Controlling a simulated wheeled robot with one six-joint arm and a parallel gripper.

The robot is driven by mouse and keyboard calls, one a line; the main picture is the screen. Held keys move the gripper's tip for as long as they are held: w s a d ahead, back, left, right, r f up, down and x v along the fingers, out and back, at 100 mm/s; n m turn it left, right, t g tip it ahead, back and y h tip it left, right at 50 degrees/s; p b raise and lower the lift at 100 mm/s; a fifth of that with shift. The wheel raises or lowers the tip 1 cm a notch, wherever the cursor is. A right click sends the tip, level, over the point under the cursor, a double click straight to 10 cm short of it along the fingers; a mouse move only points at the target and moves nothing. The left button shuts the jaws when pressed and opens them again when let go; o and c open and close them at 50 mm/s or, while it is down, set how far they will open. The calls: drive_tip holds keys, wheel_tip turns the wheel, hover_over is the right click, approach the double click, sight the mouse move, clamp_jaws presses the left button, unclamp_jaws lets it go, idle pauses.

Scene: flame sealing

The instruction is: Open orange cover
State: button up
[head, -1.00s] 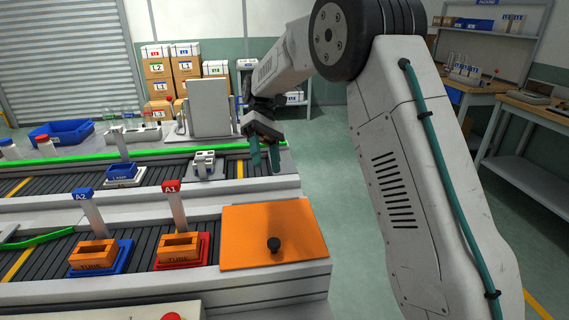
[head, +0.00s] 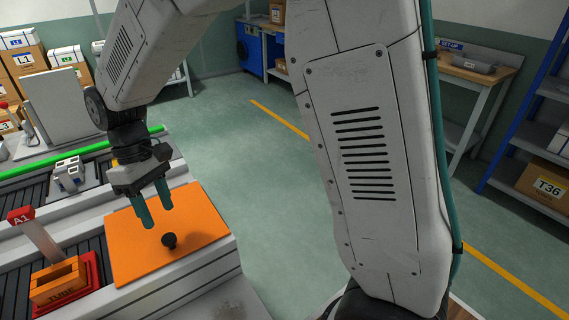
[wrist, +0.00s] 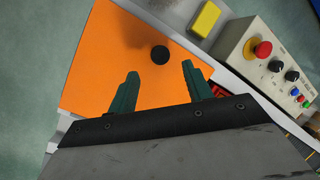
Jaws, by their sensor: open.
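The orange cover (head: 195,219) is a flat square panel lying closed on the end of the conveyor bench. A round black knob (head: 169,240) stands up from it near its front edge. In the wrist view the cover (wrist: 98,72) fills the left and middle, with the knob (wrist: 159,55) beyond the fingertips and between their lines. My gripper (head: 156,218) is open and empty, its teal fingers pointing down above the cover, apart from the knob. The gripper (wrist: 160,69) also shows at the bottom of the wrist view.
A control box with a red button (wrist: 263,49) and a yellow block (wrist: 204,19) lie beside the cover. Open floor lies right of the bench.

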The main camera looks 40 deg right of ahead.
sight(168, 238)
drive_tip(key=s+f+t, duration=0.1)
drive_tip(key=f, duration=0.1)
drive_tip(key=f+t, duration=0.1)
drive_tip(key=s+f+t, duration=0.1)
drive_tip(key=f, duration=0.1)
drive_tip(key=shift+s+a+f, duration=0.1)
drive_tip(key=shift+s+f, duration=0.2)
drive_tip(key=shift+t, duration=0.3)
drive_tip(key=r, duration=0.8)
drive_tip(key=shift+d+r, duration=0.1)
drive_tip(key=shift+d, duration=0.15)
drive_tip(key=s+d+r+m, duration=0.3)
drive_tip(key=s+d, duration=0.3)
drive_tip(key=d, duration=0.2)
drive_tip(key=s+d+r+m+t, duration=0.1)
drive_tip(key=s+d+r+m, duration=0.2)
drive_tip(key=s+d, duration=0.3)
drive_tip(key=shift+s+d+r, duration=0.35)
drive_tip(key=shift+d+r, duration=0.55)
drive_tip(key=shift+d, duration=0.35)
